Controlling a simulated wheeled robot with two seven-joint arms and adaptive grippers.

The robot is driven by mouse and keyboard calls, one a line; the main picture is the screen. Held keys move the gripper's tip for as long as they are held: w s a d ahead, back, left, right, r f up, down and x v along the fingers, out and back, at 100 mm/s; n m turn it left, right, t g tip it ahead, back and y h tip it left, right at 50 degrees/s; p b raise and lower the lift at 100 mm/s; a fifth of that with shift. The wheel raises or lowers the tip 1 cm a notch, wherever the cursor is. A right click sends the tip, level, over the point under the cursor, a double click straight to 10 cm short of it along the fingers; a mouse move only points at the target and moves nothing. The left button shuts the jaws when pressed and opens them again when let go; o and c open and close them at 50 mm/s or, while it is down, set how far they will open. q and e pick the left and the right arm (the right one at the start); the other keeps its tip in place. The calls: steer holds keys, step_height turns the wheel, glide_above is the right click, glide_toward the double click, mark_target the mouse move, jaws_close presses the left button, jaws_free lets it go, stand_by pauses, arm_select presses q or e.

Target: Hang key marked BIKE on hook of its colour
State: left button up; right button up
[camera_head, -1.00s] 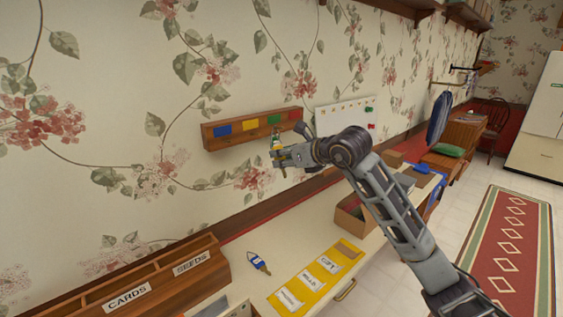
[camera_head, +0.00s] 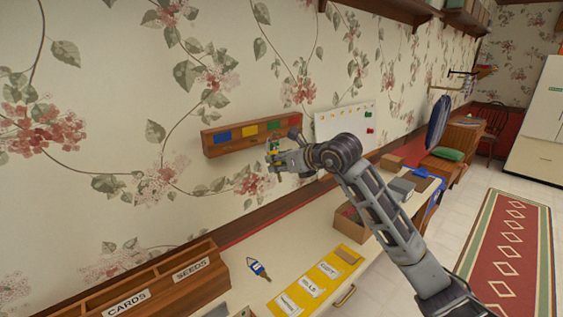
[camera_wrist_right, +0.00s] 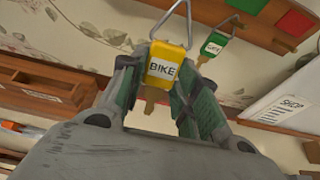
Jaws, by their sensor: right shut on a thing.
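My right gripper (camera_head: 271,160) is shut on a key with a yellow tag marked BIKE (camera_wrist_right: 165,66), its wire loop pointing up in the wrist view. The gripper is just below and in front of the wooden hook rack (camera_head: 211,149), near the rack's green patch (camera_head: 274,125). The rack's yellow patch (camera_head: 248,130) is left of that. A green-tagged key (camera_wrist_right: 212,43) hangs by its loop beyond and right of the BIKE key in the wrist view. A blue-tagged key (camera_head: 259,268) lies on the counter. My left gripper is not in view.
A wooden box labelled CARDS and SEEDS (camera_head: 150,283) stands at the front left. A yellow mat with labelled cards (camera_head: 322,277) and an open box (camera_head: 352,222) are on the counter. A white board (camera_head: 345,126) hangs right of the rack.

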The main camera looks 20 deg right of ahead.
steer(key=shift+w+a, duration=0.1)
steer(key=shift+w, duration=0.2)
steer(key=shift+w+a, duration=0.1)
steer(key=shift+w, duration=0.2)
steer(key=shift+w+a+f+p, duration=0.1)
steer(key=shift+w+a+p, duration=0.2)
steer(key=shift+w+p, duration=0.35)
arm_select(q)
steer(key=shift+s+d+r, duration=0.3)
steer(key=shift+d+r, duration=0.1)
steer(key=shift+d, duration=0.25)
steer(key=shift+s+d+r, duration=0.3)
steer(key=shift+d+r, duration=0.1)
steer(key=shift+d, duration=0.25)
arm_select(e)
steer(key=shift+w+r+x, duration=0.1)
steer(key=shift+r+x, duration=0.05)
steer(key=shift+x, duration=0.75)
steer(key=shift+w+r+x, duration=0.1)
steer(key=shift+r+x, duration=0.05)
steer(key=shift+x, duration=0.75)
steer(key=shift+r+x, duration=0.15)
steer(key=shift+x, duration=0.75)
steer(key=o, duration=1.1)
steer(key=shift+c, duration=0.2)
